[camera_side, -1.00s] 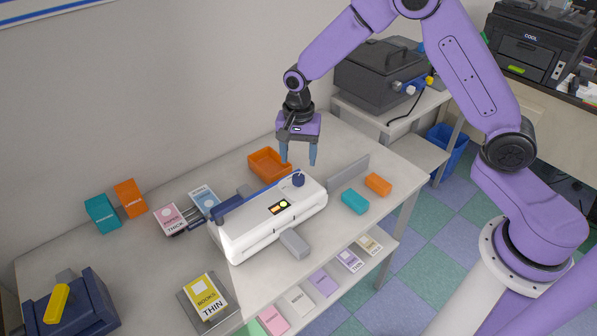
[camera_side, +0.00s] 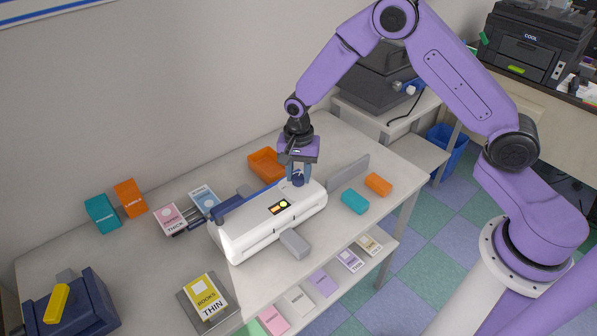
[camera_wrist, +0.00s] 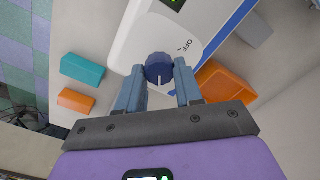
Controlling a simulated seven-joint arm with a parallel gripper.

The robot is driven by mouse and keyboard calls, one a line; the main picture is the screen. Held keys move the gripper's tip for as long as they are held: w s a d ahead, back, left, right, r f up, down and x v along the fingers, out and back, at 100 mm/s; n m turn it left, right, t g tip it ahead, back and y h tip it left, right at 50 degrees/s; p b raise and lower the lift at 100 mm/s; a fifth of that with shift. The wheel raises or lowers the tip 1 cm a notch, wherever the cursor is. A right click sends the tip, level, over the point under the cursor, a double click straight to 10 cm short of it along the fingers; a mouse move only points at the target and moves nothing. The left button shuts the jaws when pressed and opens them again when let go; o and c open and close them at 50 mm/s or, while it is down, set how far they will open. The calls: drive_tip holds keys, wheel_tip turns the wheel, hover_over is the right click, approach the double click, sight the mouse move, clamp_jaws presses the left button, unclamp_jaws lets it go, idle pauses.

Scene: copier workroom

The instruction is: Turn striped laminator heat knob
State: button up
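The white laminator (camera_side: 262,228) stands on the table with a blue strip along its back edge. Its dark blue heat knob (camera_side: 298,181) is on top at the right end. In the wrist view the knob (camera_wrist: 158,66) has a white stripe pointing down the picture, toward my gripper's palm. The printed OFF mark (camera_wrist: 185,46) is up and right of it, so the stripe points away from OFF. My gripper (camera_side: 298,178) points down over the knob.
An orange tray (camera_side: 266,163) lies just behind the laminator. A grey upright plate (camera_side: 348,172), a teal block (camera_side: 355,202) and an orange block (camera_side: 378,184) stand to its right. A grey block (camera_side: 295,244) is at its front.

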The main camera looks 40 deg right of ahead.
sight(297, 177)
drive_tip(key=shift+n, duration=0.5)
drive_tip(key=n, duration=0.4)
drive_tip(key=shift+n, duration=0.4)
drive_tip(key=n, duration=0.6)
drive_tip(key=shift+a, duration=0.15)
drive_tip(key=n, duration=0.6)
drive_tip(key=shift+n, duration=0.3)
drive_tip(key=n, duration=0.5)
drive_tip(key=shift+a, duration=0.1)
drive_tip(key=shift+n, duration=0.4)
drive_tip(key=o, duration=1)
drive_tip(key=shift+o, duration=0.2)
drive_tip(key=shift+r, duration=0.1)
wheel_tip(297, 177, up, 17)
drive_tip(key=shift+r, duration=0.15)
